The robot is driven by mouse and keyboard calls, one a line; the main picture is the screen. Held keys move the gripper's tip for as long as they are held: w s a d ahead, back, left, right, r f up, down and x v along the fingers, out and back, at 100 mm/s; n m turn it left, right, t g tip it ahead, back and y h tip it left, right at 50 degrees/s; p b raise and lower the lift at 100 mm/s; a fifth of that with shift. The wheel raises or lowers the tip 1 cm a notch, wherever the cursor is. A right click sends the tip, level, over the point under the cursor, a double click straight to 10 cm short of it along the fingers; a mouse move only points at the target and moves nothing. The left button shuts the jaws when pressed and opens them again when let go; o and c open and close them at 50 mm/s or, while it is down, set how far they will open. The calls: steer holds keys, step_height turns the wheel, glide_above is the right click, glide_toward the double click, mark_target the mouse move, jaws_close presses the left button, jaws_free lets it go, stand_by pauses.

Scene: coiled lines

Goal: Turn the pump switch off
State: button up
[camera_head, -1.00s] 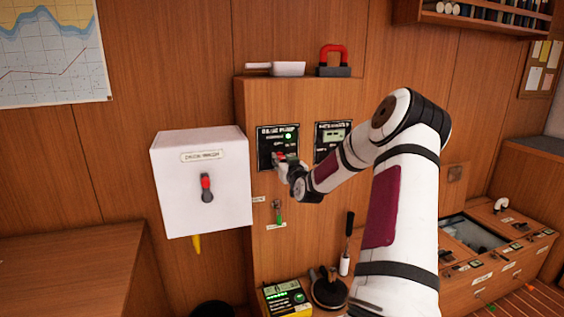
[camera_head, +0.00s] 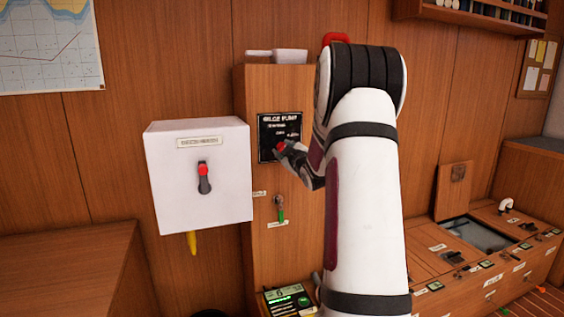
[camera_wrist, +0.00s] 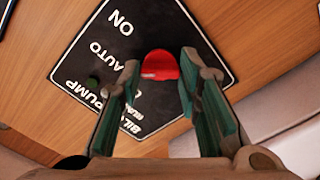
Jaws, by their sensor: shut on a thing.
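The pump switch has a red knob (camera_wrist: 160,65), seen close in the wrist view. It sits on a black panel (camera_head: 268,132) lettered BILGE PUMP, which also shows in the wrist view with ON and AUTO labels (camera_wrist: 72,68). My gripper (camera_wrist: 159,80) is shut on the red knob, one finger on each side. In the head view my gripper (camera_head: 284,151) is at the panel's lower right and hides part of it. The third label is partly hidden by a finger, and I cannot tell which label the knob points to.
A white box (camera_head: 170,190) with a red-tipped lever (camera_head: 203,172) juts out left of the panel. A small green-handled lever (camera_head: 280,209) is below. My arm covers the area right of the panel. A wooden console (camera_head: 500,250) stands at the lower right.

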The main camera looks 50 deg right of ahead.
steer(key=n+b, duration=0.8)
steer(key=b, duration=0.2)
steer(key=shift+f+b, duration=0.1)
steer(key=shift+b, duration=0.2)
steer(key=shift+n, duration=0.3)
steer(key=o, duration=1.1)
steer(key=shift+o, duration=0.2)
steer(key=shift+s, duration=0.1)
steer(key=v, duration=1.2)
steer(key=shift+a, duration=0.1)
